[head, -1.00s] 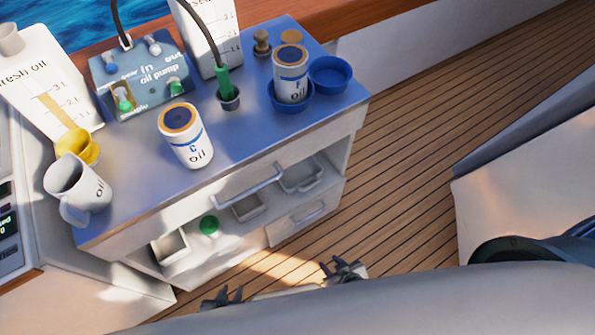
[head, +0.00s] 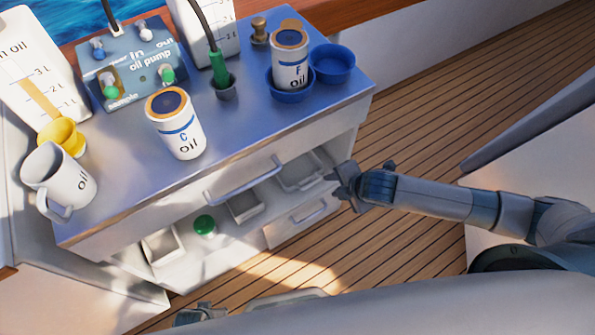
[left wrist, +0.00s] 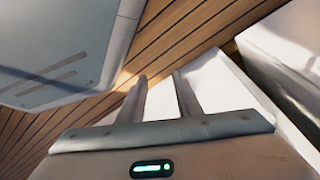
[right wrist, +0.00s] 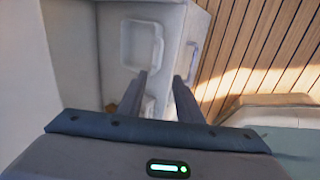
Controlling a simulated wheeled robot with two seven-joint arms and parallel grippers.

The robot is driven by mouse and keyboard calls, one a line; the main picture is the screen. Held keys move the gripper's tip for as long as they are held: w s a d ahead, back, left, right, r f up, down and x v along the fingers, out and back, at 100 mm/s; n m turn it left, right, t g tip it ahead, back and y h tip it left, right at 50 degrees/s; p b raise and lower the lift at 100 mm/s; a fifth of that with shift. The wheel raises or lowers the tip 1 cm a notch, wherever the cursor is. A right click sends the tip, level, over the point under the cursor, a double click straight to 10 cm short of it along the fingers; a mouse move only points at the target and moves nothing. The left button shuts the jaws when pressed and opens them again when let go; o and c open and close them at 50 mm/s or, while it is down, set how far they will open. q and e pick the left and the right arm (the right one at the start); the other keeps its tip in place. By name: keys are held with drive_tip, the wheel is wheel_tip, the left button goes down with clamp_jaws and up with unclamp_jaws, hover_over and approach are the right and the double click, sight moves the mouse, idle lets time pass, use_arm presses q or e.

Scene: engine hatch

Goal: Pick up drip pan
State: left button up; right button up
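A pale, shallow, rounded pan (head: 300,170) sits at the right end of the cabinet's open shelf, and it looks like the drip pan. It also shows in the right wrist view as a pale rounded tray (right wrist: 141,45) beyond the fingers. My right gripper (head: 342,184) is just right of the shelf opening at the cabinet's front corner, close to the pan but apart from it. Its fingers (right wrist: 160,76) are apart with nothing between them. My left gripper (head: 200,313) is low at the bottom edge, partly hidden. Its fingers (left wrist: 160,76) are apart and empty.
The shelf also holds a grey bin (head: 244,208), a green round item (head: 204,225) and a white bin (head: 162,246). A handle bar (head: 245,183) runs above the opening. The worktop (head: 235,130) carries oil cans, a jug and a pump. Deck floor (head: 420,130) lies clear right.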

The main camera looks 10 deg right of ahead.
use_arm(q)
drive_tip(key=shift+s, duration=0.1)
use_arm(e)
drive_tip(key=shift+s+d+r, duration=0.1)
